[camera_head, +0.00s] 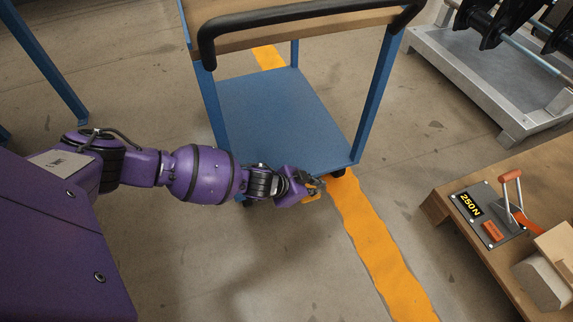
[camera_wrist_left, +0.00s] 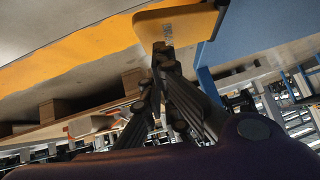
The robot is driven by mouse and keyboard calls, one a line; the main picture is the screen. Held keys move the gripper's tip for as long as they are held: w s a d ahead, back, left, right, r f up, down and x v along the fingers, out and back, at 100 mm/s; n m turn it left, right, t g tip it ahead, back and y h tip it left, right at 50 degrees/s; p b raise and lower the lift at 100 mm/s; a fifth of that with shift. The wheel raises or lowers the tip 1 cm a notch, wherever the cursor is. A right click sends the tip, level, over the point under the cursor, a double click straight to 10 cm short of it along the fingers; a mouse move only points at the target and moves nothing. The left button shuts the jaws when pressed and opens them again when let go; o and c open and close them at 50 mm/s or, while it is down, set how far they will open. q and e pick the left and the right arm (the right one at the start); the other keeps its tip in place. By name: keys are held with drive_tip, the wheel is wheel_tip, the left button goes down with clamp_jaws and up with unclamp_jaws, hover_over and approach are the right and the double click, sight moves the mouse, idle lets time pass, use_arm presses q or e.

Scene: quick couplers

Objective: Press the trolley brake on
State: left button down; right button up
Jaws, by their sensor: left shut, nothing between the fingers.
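The blue trolley (camera_head: 270,105) stands in the middle of the head view, with a black push handle on top and a low blue deck. A yellow brake pedal (camera_head: 311,196) shows at the deck's near edge, partly hidden by my gripper. In the left wrist view the yellow pedal (camera_wrist_left: 180,24) fills the top middle, beside the blue trolley frame (camera_wrist_left: 255,35). My left gripper (camera_head: 318,184) is shut and empty, right at the pedal. In the left wrist view its fingertips (camera_wrist_left: 163,50) meet the pedal's edge; I cannot tell whether they touch. My right gripper is not in view.
A yellow floor stripe (camera_head: 372,245) runs under the trolley. A wooden bench (camera_head: 465,240) with a 250N lever plate (camera_head: 487,214) stands at the right. A grey metal frame (camera_head: 470,85) stands at the back right. Bare floor (camera_head: 270,270) lies in front of the trolley.

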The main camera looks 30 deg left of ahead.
use_arm(q)
drive_tip(key=p, duration=0.1)
drive_tip(key=f, duration=0.1)
drive_tip(key=f+m+t+y+p, duration=0.1)
drive_tip(key=shift+s+d+f+p, duration=0.25)
drive_tip(key=shift+s+d+p, duration=0.05)
drive_tip(key=shift+s+d, duration=0.1)
drive_tip(key=w+d+r+p+v, duration=0.1)
drive_tip(key=d+p+v, duration=0.1)
drive_tip(key=p+v, duration=0.6)
drive_tip(key=v, duration=0.5)
drive_tip(key=shift+r+p, duration=0.35)
drive_tip(key=shift+p, duration=0.05)
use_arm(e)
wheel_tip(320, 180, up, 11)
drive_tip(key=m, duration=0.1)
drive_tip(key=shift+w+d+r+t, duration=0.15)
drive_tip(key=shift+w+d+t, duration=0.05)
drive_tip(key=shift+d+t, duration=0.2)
